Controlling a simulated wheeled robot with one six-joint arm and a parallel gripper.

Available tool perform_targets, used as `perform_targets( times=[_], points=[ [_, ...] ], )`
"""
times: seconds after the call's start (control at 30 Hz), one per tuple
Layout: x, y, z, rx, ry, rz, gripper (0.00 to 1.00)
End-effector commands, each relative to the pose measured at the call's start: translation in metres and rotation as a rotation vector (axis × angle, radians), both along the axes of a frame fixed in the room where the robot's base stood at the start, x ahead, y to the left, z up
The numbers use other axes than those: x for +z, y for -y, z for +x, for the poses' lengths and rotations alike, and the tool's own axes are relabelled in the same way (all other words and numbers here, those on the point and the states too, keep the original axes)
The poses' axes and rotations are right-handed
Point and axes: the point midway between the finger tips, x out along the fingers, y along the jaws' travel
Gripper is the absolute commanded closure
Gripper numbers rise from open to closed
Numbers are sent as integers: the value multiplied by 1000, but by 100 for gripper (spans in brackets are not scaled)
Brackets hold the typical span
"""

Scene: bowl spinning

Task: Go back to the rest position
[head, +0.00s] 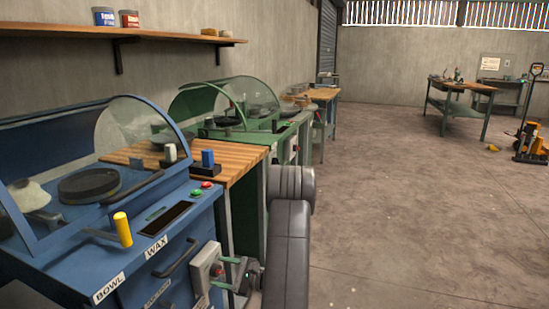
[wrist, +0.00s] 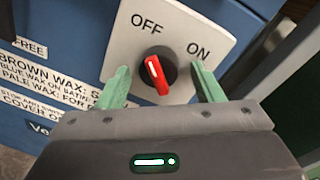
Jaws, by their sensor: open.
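My gripper (wrist: 163,88) is open, with its two green fingers on either side of a red rotary knob (wrist: 157,76). A gap shows between each finger and the knob, and nothing is held. The knob sits on a pale switch plate (wrist: 205,30) marked OFF and ON, and its white mark tilts up and left toward OFF. In the head view, my gripper (head: 238,280) is low at the right side of the blue machine (head: 70,262), close to its switch box (head: 206,268). My arm hides part of the area behind it.
The blue machine has a clear hood (head: 135,125) and a yellow-handled lever (head: 122,229). A wooden bench (head: 240,160) and a green machine (head: 262,135) stand beyond it along the wall. Open concrete floor (head: 410,210) lies to the right, with a yellow pallet jack (head: 532,140) far off.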

Motion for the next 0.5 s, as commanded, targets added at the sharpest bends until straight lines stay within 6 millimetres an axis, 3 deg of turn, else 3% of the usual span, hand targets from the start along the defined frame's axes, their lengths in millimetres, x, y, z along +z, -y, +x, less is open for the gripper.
perform_targets(
  times=[0.5],
  points=[
    [3,0,-1,1,-357,129,40]
  ],
)
